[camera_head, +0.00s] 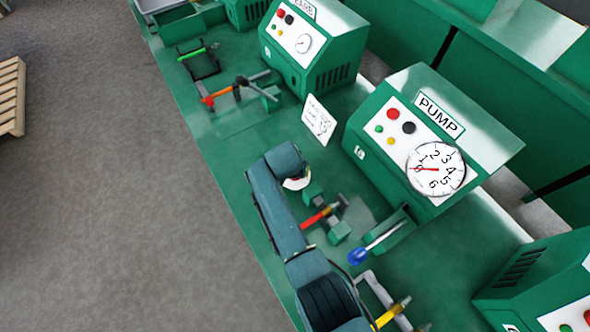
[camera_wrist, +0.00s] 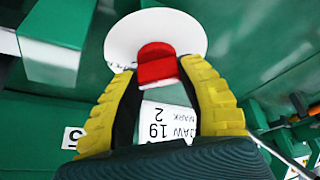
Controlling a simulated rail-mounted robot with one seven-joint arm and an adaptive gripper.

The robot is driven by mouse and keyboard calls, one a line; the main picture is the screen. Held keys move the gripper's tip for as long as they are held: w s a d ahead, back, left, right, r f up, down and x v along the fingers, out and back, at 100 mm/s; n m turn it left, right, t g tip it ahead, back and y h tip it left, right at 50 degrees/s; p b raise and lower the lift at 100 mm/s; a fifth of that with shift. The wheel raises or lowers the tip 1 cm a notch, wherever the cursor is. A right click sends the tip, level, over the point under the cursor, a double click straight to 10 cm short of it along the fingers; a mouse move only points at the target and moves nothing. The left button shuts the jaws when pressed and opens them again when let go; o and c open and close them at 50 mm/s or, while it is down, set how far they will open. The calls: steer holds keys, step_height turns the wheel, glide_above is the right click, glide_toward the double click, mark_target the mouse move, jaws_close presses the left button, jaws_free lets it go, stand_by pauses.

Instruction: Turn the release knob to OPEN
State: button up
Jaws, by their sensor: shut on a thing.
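The release knob (camera_wrist: 156,63) is a small red block on a white round plate (camera_wrist: 125,40) in the wrist view. My gripper (camera_wrist: 157,72) has its two yellow-padded fingers closed on the red knob from either side. No OPEN marking can be read on the plate, so I cannot tell the knob's setting. In the head view, part of the white plate (camera_head: 297,183) shows beside my arm's bent end, left of the pump. My fingers are hidden there.
The pump box (camera_head: 385,140) has a round gauge (camera_head: 435,169). A blue-tipped lever (camera_head: 358,256), a red-handled part (camera_head: 318,216) and a yellow-handled part (camera_head: 390,315) lie right of my arm. A white card (camera_head: 319,120) stands behind. Grey floor lies left of the bench.

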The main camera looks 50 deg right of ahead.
steer(key=shift+s+a+f, duration=0.1)
steer(key=shift+s+f, duration=0.05)
steer(key=shift+f, duration=0.15)
steer(key=o, duration=1.2)
steer(key=shift+r, duration=0.2)
steer(key=shift+r, duration=0.1)
steer(key=shift+r, duration=0.35)
steer(key=v, duration=1.1)
